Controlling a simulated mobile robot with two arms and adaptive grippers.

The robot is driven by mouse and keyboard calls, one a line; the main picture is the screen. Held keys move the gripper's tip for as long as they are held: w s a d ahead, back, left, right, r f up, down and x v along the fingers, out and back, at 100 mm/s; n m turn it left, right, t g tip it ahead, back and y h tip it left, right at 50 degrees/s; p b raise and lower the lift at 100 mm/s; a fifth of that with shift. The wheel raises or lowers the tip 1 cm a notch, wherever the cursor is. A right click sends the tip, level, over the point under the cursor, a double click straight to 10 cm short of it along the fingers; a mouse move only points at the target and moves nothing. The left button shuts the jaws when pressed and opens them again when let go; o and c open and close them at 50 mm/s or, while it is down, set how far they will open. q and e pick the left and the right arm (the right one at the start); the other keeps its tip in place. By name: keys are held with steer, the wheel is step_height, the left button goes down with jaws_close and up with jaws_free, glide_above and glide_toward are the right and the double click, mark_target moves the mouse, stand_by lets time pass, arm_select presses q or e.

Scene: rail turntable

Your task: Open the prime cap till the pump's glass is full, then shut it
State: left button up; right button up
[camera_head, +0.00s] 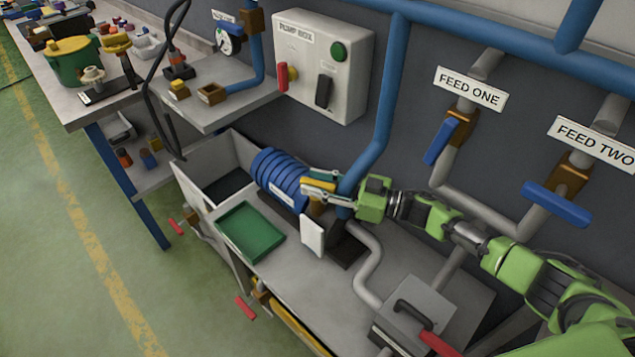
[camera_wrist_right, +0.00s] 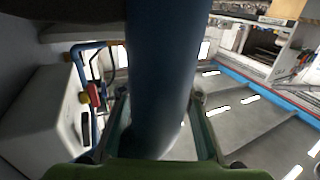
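The blue ribbed pump body (camera_head: 279,178) lies in the grey bench, with a small label on its side. My right gripper (camera_head: 308,184) is at its right end, with its fingers on either side of a yellow piece (camera_head: 319,184), probably the prime cap. Whether the fingers press on it I cannot tell. In the right wrist view, my fingers (camera_wrist_right: 160,98) stand apart, and a blue pipe (camera_wrist_right: 160,60) fills the middle, hiding what lies between the tips. I cannot pick out the pump's glass. My left gripper is not in view.
A blue pipe (camera_head: 385,110) rises close beside my right gripper. The pump box (camera_head: 345,62) hangs on the wall above. A green tray (camera_head: 250,231) and a white plate (camera_head: 312,236) are in front. Feed valves with blue handles (camera_head: 557,204) are at right. The floor at left is clear.

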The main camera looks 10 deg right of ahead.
steer(key=v, duration=0.7)
steer(key=shift+d, duration=0.2)
steer(key=shift+s, duration=0.15)
